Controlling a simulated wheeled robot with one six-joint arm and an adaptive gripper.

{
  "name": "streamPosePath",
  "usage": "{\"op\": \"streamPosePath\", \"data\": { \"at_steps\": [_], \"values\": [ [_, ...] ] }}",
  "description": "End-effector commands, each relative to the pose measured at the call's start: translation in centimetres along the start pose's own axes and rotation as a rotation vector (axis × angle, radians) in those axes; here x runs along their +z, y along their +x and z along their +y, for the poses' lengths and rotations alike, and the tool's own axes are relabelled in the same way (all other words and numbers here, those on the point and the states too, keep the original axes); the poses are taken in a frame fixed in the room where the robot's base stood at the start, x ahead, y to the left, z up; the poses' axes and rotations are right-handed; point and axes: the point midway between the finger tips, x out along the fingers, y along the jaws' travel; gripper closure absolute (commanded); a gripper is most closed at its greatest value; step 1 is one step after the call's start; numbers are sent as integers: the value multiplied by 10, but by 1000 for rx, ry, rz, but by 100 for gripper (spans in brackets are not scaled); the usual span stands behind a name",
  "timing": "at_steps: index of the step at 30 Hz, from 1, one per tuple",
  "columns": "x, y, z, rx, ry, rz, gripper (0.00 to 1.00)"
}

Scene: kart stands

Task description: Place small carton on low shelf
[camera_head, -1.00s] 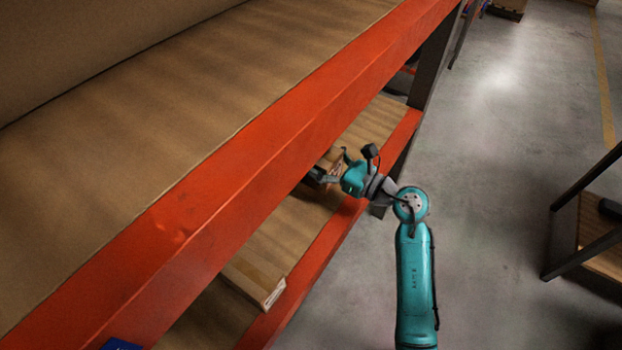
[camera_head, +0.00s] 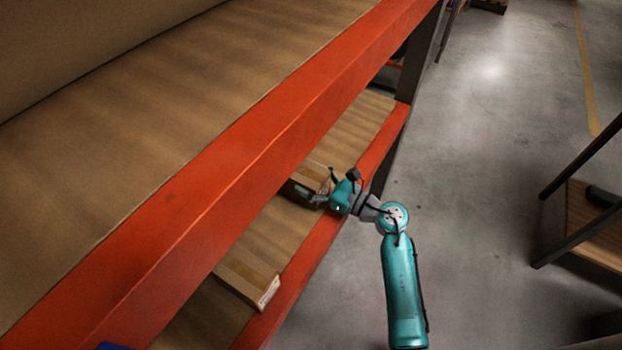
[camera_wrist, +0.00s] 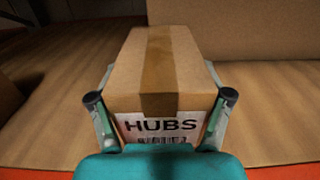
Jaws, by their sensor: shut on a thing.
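The small carton (camera_wrist: 188,82) is a brown box with a tape strip and a white label reading "HUBS". In the wrist view it sits between the two fingers of my gripper (camera_wrist: 160,112), which is shut on its sides. In the head view the carton (camera_head: 312,176) shows partly under the upper shelf's orange beam, with my gripper (camera_head: 322,187) at its near end. The low shelf (camera_head: 357,133) has a wooden deck and an orange front beam. The carton is over this deck; I cannot tell whether it touches it.
Another flat carton (camera_head: 247,277) lies on the low shelf nearer the camera. The upper shelf's orange beam (camera_head: 225,165) overhangs the low shelf. A larger box (camera_wrist: 230,30) stands behind the held carton. A dark-framed stand (camera_head: 585,215) is at the right, with clear floor between.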

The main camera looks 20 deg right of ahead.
Motion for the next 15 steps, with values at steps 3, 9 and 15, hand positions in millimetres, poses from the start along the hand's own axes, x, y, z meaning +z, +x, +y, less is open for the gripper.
{"op": "streamPosePath", "data": {
  "at_steps": [3,9,15],
  "values": [
    [-1,0,0,0,0,-1,80],
    [-2,0,0,0,0,0,0],
    [-2,0,0,0,0,0,0]
  ]
}}
